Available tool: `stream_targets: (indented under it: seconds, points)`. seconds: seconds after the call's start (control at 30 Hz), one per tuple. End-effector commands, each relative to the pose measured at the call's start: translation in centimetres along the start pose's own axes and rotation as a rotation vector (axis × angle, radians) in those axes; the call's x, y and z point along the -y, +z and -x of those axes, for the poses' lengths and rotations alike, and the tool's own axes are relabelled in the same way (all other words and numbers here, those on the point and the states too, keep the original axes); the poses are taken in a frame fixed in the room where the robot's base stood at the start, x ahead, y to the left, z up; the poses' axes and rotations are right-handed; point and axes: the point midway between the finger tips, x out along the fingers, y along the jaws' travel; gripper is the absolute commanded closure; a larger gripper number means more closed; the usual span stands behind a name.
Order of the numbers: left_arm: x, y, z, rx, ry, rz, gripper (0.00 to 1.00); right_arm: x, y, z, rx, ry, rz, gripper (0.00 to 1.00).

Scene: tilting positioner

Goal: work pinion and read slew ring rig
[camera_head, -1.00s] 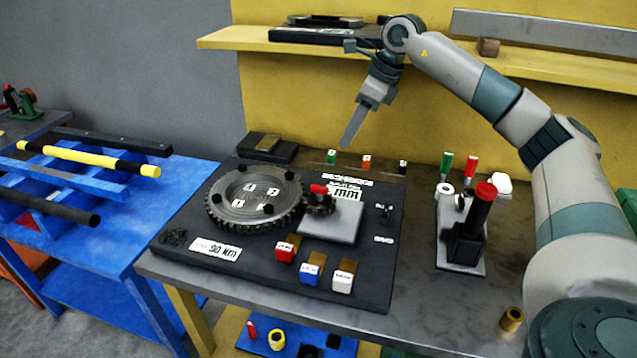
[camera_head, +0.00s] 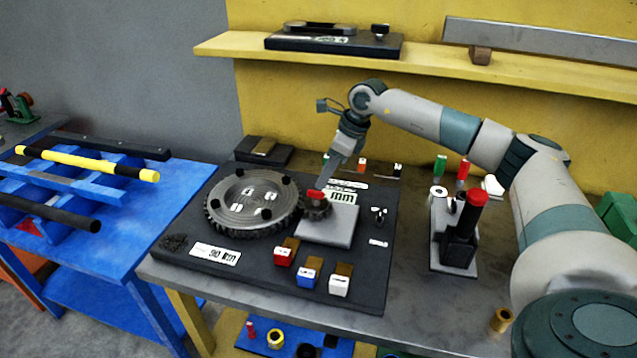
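The slew ring (camera_head: 252,200), a large toothed grey ring with dark bolts, lies flat on a black base plate (camera_head: 365,285). The small dark pinion (camera_head: 317,211) stands at the ring's right edge on a grey block (camera_head: 335,232), with a red piece on top. My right gripper (camera_head: 322,188) points down at the red piece, its fingers seen edge-on; whether they touch it or are open I cannot tell. A label (camera_head: 214,253) reading about "90 Nm" lies at the front, and a plate marked "mm" (camera_head: 345,197) is behind the pinion. My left gripper is not in view.
Red, blue and white tagged blocks (camera_head: 311,270) stand at the plate's front. Small green, orange and black pieces line its back. A black stand with a red top (camera_head: 463,232) is at right. A yellow shelf (camera_head: 420,62) overhangs behind; a blue rack table (camera_head: 140,215) is at left.

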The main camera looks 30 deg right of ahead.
Motion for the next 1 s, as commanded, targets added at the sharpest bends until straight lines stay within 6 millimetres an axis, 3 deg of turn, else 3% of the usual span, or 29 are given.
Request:
stream_targets:
  seconds: [0.33,0.77,0.9,1.0]
  points:
    - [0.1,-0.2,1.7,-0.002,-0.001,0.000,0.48,0.0,0.1,-4.6,0.000,0.001,-0.002,0.71]
    - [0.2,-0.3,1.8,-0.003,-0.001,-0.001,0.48,0.0,0.0,-5.4,0.000,0.000,-0.001,0.71]
    - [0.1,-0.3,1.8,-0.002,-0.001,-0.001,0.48,0.0,0.0,-5.4,0.000,0.000,-0.001,1.00]
    - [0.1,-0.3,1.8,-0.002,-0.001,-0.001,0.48,0.0,0.0,-5.4,0.000,0.000,-0.001,1.00]
